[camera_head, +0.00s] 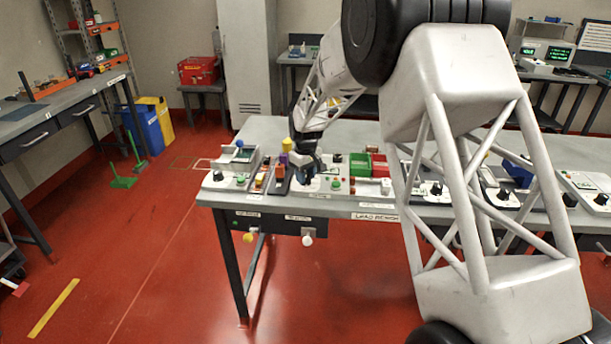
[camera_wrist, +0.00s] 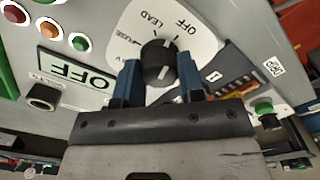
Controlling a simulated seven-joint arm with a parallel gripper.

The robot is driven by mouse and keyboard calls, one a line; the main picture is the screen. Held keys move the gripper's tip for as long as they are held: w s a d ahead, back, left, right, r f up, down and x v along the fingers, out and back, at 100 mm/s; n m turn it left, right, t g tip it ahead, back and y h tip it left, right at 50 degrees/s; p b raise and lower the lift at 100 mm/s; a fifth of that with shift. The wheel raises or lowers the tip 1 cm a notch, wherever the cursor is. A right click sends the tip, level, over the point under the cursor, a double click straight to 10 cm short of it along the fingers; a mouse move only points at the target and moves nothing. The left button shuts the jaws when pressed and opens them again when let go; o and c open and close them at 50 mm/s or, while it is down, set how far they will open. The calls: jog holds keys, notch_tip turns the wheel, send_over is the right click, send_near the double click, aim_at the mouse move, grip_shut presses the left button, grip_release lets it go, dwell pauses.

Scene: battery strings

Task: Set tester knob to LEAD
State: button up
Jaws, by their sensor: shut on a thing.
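The tester's black round knob (camera_wrist: 157,62) is in the middle of the wrist view, on a white dial plate (camera_wrist: 204,40) lettered OFF and LEAD, with a partly covered label at its left. A white mark shows on the knob's near side; which label it points to, I cannot tell for sure. My gripper (camera_wrist: 158,78) has one blue finger on each side of the knob and is shut on it. The tester's display (camera_wrist: 76,70) reads OFF. In the head view my gripper (camera_head: 306,170) is low over the bench's left part and hides the knob.
Round coloured buttons (camera_wrist: 47,29) and a small black knob (camera_wrist: 42,97) lie left of the dial in the wrist view. The bench (camera_head: 250,135) carries several devices close by, including red and green bins (camera_head: 359,166). Red floor (camera_head: 150,230) is open at left.

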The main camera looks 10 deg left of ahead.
jog(key=shift+n, duration=1.3)
jog(key=shift+n, duration=1.6)
jog(key=o, duration=0.8)
jog(key=shift+c, duration=0.2)
jog(key=shift+r, duration=0.15)
jog(key=shift+r, duration=1.6)
